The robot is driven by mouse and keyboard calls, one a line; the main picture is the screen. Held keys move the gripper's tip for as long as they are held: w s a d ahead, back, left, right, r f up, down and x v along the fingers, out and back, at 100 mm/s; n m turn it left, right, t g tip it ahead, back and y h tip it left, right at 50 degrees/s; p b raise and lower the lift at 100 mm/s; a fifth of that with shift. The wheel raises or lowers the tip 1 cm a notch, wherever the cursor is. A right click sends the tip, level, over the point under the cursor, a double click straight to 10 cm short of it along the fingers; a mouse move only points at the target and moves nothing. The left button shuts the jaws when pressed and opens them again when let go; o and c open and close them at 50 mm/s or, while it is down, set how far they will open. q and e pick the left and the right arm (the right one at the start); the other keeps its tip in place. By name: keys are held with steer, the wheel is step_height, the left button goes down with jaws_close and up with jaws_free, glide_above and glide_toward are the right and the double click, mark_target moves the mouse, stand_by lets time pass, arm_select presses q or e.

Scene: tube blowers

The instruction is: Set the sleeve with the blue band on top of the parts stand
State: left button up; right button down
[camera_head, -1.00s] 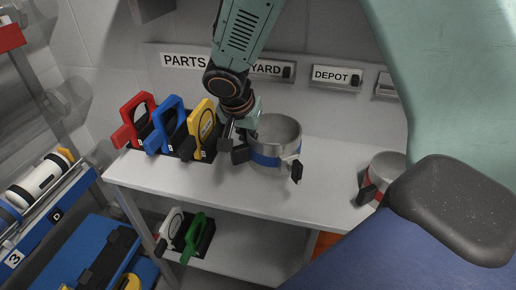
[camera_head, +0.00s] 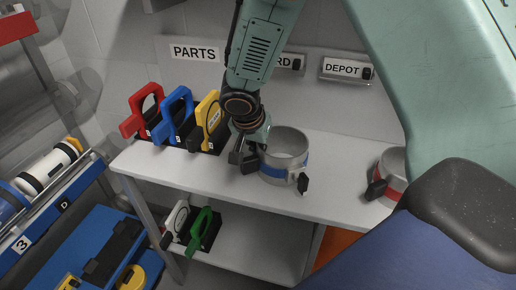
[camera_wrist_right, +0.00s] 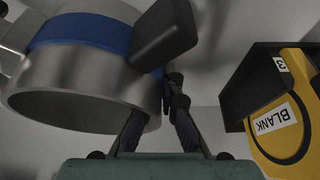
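The sleeve with the blue band (camera_head: 285,168) is a steel ring with black handles, upright over the stand's white top (camera_head: 225,172). I cannot tell whether it rests there or hangs just above. A PARTS sign (camera_head: 194,53) is on the wall behind this stand. My right gripper (camera_head: 246,152) is at the sleeve's left side and appears shut on it; the exact contact is hidden. In the right wrist view the sleeve (camera_wrist_right: 75,75) fills the left, beside my fingers (camera_wrist_right: 158,128). My left gripper is not in view.
Red (camera_head: 146,108), blue (camera_head: 175,112) and yellow (camera_head: 208,115) handled plates stand in a black rack left of the sleeve. A red-banded sleeve (camera_head: 392,180) sits at right, partly hidden by my body. A lower shelf holds white and green (camera_head: 203,225) plates. White top between the sleeves is clear.

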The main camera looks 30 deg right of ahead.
steer(key=c, duration=1.5)
jaws_free()
steer(key=shift+w+a, duration=0.2)
steer(key=shift+w, duration=0.05)
steer(key=shift+s, duration=0.1)
steer(key=shift+d, duration=0.15)
steer(key=shift+r+p, duration=0.3)
steer(key=shift+p, duration=0.2)
steer(key=p+v, duration=0.3)
steer(key=v, duration=0.8)
steer(key=shift+s+a+r, duration=0.15)
steer(key=shift+a+r, duration=0.1)
steer(key=shift+r, duration=0.05)
